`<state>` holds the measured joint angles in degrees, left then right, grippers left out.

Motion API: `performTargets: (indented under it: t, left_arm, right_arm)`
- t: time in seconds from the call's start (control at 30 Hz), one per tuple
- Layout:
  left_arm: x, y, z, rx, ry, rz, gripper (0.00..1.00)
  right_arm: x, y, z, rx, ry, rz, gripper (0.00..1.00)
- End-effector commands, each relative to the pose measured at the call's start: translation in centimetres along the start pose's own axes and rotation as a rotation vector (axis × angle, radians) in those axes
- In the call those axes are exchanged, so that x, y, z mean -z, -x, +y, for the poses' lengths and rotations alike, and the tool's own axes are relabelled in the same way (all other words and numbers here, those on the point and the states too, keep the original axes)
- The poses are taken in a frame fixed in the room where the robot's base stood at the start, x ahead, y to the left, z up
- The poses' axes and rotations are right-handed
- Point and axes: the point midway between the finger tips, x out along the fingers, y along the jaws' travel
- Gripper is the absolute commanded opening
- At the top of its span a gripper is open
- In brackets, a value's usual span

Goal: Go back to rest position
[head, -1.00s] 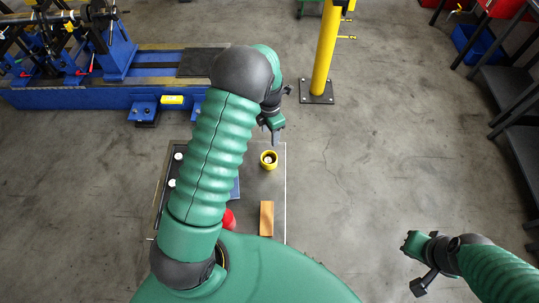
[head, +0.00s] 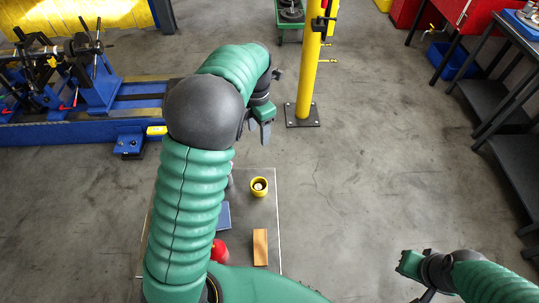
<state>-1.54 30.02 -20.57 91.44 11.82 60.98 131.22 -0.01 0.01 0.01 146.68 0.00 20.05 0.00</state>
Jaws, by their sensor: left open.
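My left arm comes in from the lower left and bends at a black elbow. My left gripper (head: 264,132) is open and empty, above and beyond the grey work surface (head: 272,220), with its fingers pointing down. My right gripper (head: 402,264) is at the lower right over bare floor; its fingers are too unclear to tell open from shut. On the work surface are a yellow cup (head: 259,190) with something pale inside, a wooden block (head: 260,247), a red object (head: 219,252) and a blue object (head: 224,215). My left arm hides the surface's left part.
A blue rotor balancing machine (head: 75,132) stands at the left. A yellow post (head: 306,80) on a black base plate rises beyond my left gripper. A green cart (head: 290,22) stands behind it. Dark benches (head: 510,110) line the right. The floor between is clear.

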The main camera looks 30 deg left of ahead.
Motion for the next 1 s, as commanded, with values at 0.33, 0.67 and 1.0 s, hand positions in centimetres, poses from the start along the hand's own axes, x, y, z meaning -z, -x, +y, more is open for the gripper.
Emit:
performTargets:
  t: [0.33,0.67,1.0]
  left_arm:
    - [1.5,-1.1,-3.4,-0.023,-0.518,-0.036,0.51]
    - [7.0,-4.2,-13.6,-0.220,-2.083,-0.011,0.51]
    - [9.6,-5.4,-16.9,-0.318,-2.672,0.083,0.51]
  right_arm:
    - [0.0,0.0,0.0,0.000,0.000,0.000,0.00]
    - [0.0,0.0,0.0,0.000,0.000,0.000,0.00]
    - [0.0,0.0,0.0,0.000,0.000,0.000,0.00]
